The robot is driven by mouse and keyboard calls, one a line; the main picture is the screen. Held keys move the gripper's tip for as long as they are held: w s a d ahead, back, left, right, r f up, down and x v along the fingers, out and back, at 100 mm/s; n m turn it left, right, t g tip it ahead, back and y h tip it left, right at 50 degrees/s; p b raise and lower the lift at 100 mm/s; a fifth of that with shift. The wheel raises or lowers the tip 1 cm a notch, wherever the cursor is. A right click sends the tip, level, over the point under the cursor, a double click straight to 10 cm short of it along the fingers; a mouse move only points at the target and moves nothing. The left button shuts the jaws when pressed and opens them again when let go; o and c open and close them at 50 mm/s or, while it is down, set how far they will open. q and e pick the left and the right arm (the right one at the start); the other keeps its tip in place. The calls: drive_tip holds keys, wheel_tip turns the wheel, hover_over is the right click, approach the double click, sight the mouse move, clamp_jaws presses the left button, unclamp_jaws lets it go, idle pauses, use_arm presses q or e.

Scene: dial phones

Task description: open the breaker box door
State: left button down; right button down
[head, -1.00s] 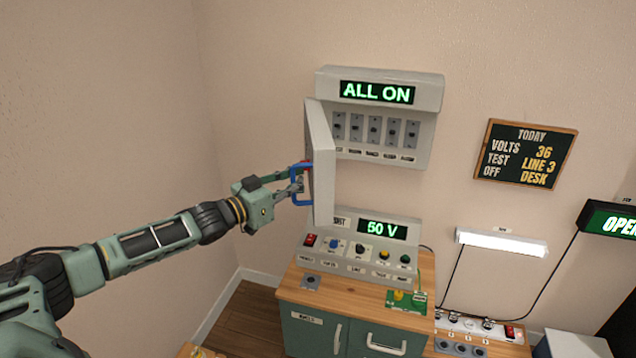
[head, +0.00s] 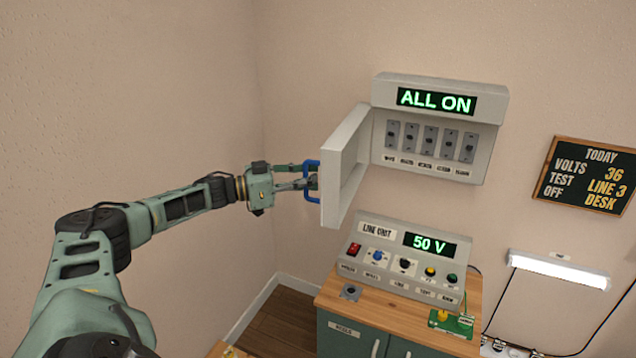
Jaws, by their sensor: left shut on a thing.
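The breaker box (head: 480,166) hangs on the wall with a green "ALL ON" display and a row of several breaker switches in plain sight. Its white door (head: 348,165) is hinged on the left side and stands swung out, well away from the box front. A blue handle (head: 306,182) sits on the door's outer face near its free edge. My left gripper (head: 312,180) is shut on the blue handle, coming from the left. Its fingertips are partly hidden at the handle and door edge. My right gripper is not in view.
The line unit (head: 398,262) with a "50 V" display stands on the wooden cabinet (head: 330,290) below the box. A chalkboard (head: 587,175) and a lit lamp (head: 558,268) are on the wall to the right.

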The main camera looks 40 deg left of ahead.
use_arm(q)
drive_tip(key=shift+s+f, duration=0.2)
drive_tip(key=shift+f, duration=0.3)
drive_tip(key=c, duration=2.2)
unclamp_jaws()
drive_tip(key=shift+s+r, duration=0.1)
drive_tip(key=shift+s, duration=0.05)
drive_tip(key=o, duration=0.3)
drive_tip(key=shift+s+a+r, duration=0.2)
drive_tip(key=shift+s+r, duration=0.05)
drive_tip(key=shift+s, duration=0.1)
drive_tip(key=shift+o, duration=0.5)
drive_tip(key=shift+w+r, duration=0.1)
drive_tip(key=shift+w, duration=0.2)
drive_tip(key=v, duration=1.2)
